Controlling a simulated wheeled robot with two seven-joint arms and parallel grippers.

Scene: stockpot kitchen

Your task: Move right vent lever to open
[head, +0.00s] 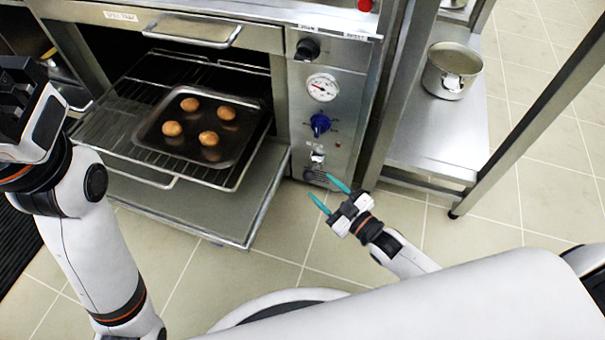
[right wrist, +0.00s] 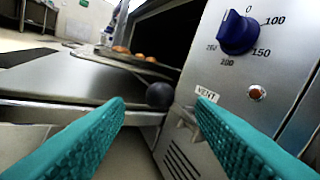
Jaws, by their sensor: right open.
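The vent lever shows in the right wrist view as a dark ball knob (right wrist: 160,95) beside a small metal bracket (right wrist: 187,120), under a white VENT label (right wrist: 207,92). In the head view the vent fitting (head: 317,155) sits low on the oven's control panel, too small to read its position. My right gripper (head: 328,193) is open and empty, its teal fingers pointing at the panel's lower part. In the right wrist view the knob appears between the fingertips (right wrist: 160,106), with no contact visible. My left gripper (head: 18,100) is at the left edge; its jaws are unclear.
The oven door (head: 205,205) is folded down, with a rack and a tray (head: 150,140) of several buns pulled out over it. A blue dial (head: 320,124) and gauge (head: 322,87) sit above the vent. A steel shelf with a pot (head: 450,72) stands right. Floor in front is clear.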

